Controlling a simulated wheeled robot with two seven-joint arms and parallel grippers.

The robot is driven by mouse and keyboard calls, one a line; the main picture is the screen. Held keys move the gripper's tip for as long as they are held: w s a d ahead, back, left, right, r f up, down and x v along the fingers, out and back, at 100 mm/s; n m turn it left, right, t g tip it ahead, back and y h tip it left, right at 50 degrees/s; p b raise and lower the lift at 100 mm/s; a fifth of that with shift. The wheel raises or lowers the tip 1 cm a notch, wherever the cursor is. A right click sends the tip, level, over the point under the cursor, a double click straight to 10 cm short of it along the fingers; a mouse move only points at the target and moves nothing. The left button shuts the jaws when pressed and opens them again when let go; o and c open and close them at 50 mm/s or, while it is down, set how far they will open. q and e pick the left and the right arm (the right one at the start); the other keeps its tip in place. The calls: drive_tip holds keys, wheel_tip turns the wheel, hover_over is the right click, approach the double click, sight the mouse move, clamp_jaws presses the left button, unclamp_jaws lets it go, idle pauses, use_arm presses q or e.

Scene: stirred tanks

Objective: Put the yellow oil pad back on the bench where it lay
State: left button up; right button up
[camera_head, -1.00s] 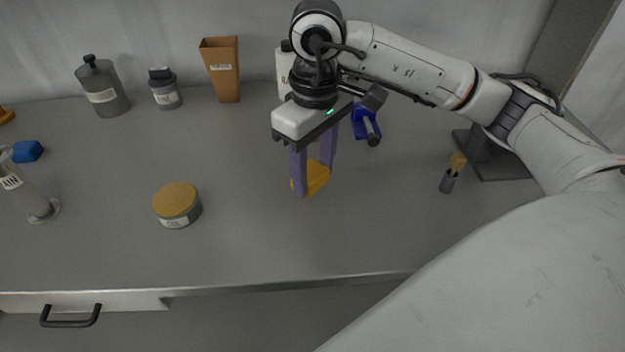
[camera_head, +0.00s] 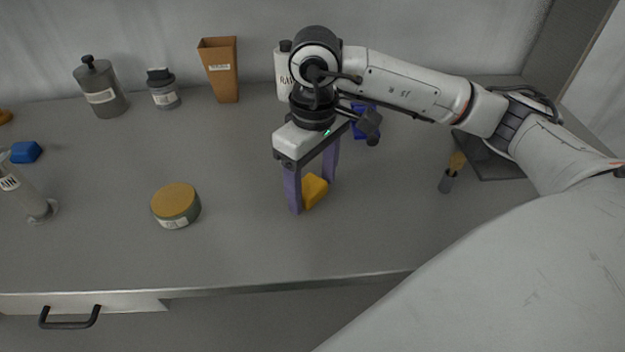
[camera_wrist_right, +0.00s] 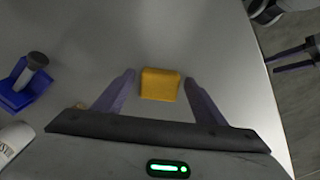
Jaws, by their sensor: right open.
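The yellow oil pad (camera_head: 316,190) is a small block that looks to be resting on the grey bench (camera_head: 250,240), right of the middle of the head view. My right gripper (camera_head: 315,196) points down over it, open, with one purple finger on each side. In the wrist view the pad (camera_wrist_right: 160,84) lies between the spread fingertips (camera_wrist_right: 160,85), with a gap on both sides. Part of the pad is hidden behind a finger in the head view. My left gripper (camera_wrist_right: 291,58) shows at the wrist view's right edge, beyond the bench edge, its two dark fingers apart.
A round tin with a yellow lid (camera_head: 176,205) stands to the left. A blue object with a dark knob (camera_head: 364,122) and a white bottle (camera_head: 283,75) stand behind my gripper. A brush (camera_head: 450,176) stands to the right. Bench in front of the pad is clear.

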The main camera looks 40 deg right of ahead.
sight(314, 187)
wheel_tip(314, 187, up, 12)
drive_tip(key=shift+r, duration=0.15)
idle(0.3)
